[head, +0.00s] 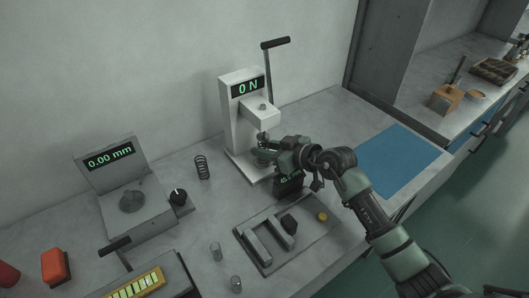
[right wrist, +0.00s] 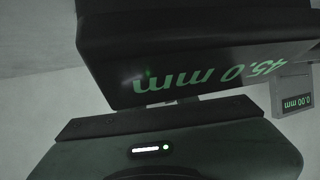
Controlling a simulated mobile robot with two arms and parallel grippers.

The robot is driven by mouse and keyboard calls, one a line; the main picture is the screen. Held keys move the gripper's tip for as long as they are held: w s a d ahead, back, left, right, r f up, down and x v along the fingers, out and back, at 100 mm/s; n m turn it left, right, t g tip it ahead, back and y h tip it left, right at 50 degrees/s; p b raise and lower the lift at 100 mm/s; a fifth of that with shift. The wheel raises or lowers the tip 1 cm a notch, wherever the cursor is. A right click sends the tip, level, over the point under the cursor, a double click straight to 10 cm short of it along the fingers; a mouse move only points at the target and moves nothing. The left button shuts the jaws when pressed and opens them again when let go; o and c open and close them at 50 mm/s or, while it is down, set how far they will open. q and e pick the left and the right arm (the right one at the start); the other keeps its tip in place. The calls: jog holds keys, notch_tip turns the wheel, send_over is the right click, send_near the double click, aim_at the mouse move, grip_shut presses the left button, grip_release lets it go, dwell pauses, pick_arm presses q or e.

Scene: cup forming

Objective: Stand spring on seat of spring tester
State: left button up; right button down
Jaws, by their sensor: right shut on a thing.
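The spring tester (head: 231,110) stands upright against the wall in the head view, with a 0 N display. Its seat lies under the plunger, mostly hidden by my right gripper (head: 265,151). The right gripper is shut there on a small dark thing, seemingly a spring (head: 262,137), whose top shows just above the fingers; its foot is hidden, so I cannot tell whether it touches the seat. Another dark coil spring (head: 202,167) stands upright on the bench, left of the tester. In the right wrist view a black box (right wrist: 190,45) hides the fingertips. My left gripper is not in view.
The black box reads 45.0 mm and also shows below my gripper in the head view (head: 288,186). A grey tray (head: 262,262) with blocks lies in front. A 0.00 mm gauge (head: 135,205) stands left. A blue mat (head: 400,160) lies right, bare.

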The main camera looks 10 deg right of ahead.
jog(key=shift+r, duration=0.1)
jog(key=c, duration=1.1)
grip_release()
jog(key=v, duration=1.2)
jog(key=shift+s+p, duration=0.1)
jog(key=shift+p, duration=0.3)
